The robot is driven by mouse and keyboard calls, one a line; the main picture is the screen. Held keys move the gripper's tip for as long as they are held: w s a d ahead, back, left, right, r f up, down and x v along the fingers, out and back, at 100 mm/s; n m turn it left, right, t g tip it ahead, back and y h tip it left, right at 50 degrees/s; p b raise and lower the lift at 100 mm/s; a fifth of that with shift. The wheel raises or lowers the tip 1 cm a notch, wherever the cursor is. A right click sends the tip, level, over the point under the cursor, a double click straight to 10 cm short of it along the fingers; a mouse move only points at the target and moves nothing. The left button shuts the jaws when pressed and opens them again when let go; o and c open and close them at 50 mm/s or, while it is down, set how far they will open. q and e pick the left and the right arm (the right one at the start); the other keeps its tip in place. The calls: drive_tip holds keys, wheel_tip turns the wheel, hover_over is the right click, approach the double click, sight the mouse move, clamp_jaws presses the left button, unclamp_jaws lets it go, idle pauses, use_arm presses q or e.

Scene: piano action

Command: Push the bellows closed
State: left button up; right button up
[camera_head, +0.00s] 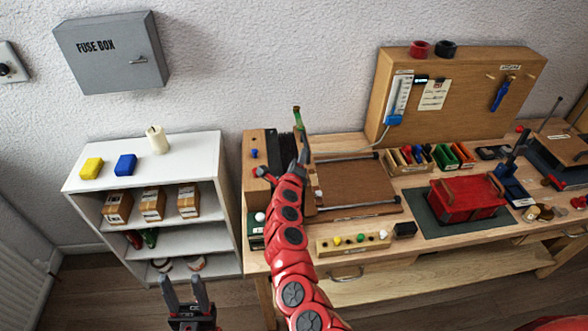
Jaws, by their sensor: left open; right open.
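The bellows (271,145) looks like the dark pleated part beside an upright wooden block (253,143) at the left end of the workbench. Its lower right side is hidden behind my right arm, so I cannot tell exactly how far it is spread. My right gripper (284,160) is at the end of the red arm, over the bellows area. It is open, and I cannot tell whether it touches the bellows. My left gripper (186,284) is open and empty, low in front of the white shelf, well away from the bellows.
A brown board with metal rods (355,185) lies right of my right arm. A red box (466,199) sits on a green mat. A strip with coloured knobs (352,243) lies at the bench front. The white shelf (198,150) stands to the left.

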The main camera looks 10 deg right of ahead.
drive_tip(key=p+v, duration=0.2)
drive_tip(key=v, duration=0.4)
drive_tip(key=shift+s, duration=0.2)
drive_tip(key=shift+a+f, duration=0.1)
drive_tip(key=shift+a, duration=0.05)
